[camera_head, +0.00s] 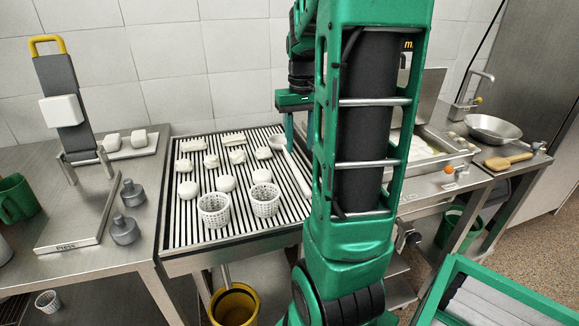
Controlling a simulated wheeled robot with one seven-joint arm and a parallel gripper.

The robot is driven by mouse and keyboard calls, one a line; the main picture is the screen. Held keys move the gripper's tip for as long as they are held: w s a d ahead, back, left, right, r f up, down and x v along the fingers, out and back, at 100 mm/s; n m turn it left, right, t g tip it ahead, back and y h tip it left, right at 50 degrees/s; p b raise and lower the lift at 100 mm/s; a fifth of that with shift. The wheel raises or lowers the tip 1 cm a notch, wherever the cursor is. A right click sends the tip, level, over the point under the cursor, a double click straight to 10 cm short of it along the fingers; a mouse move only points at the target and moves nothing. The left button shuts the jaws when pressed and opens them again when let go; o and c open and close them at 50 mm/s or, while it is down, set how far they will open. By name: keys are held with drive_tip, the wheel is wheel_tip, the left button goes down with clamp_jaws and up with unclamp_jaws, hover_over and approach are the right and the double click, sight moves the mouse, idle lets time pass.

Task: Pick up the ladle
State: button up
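A pale ladle (297,172) lies at the right side of the slatted draining table (235,241). Its round bowl is at the far end and its handle runs toward the near right. My gripper (289,146) points down at the ladle, with a green finger beside or over the part near the bowl. My green arm hides the rest of the gripper and the area to its right. I cannot tell whether the fingers touch the ladle or how far apart they are.
Two white perforated baskets (214,209) (264,199) and several white lumps stand on the slats. A press (65,110) and two grey weights (125,229) are on the left counter. A metal bowl (491,130) and a yellow bucket (235,304) are also in view.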

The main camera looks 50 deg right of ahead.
hover_over(298, 174)
drive_tip(key=f, duration=0.5)
drive_tip(key=shift+d, duration=0.4)
drive_tip(key=shift+a+f, duration=0.15)
drive_tip(key=shift+f, duration=1.35)
drive_tip(key=shift+a+f, duration=0.15)
drive_tip(key=shift+f, duration=1.3)
clamp_jaws()
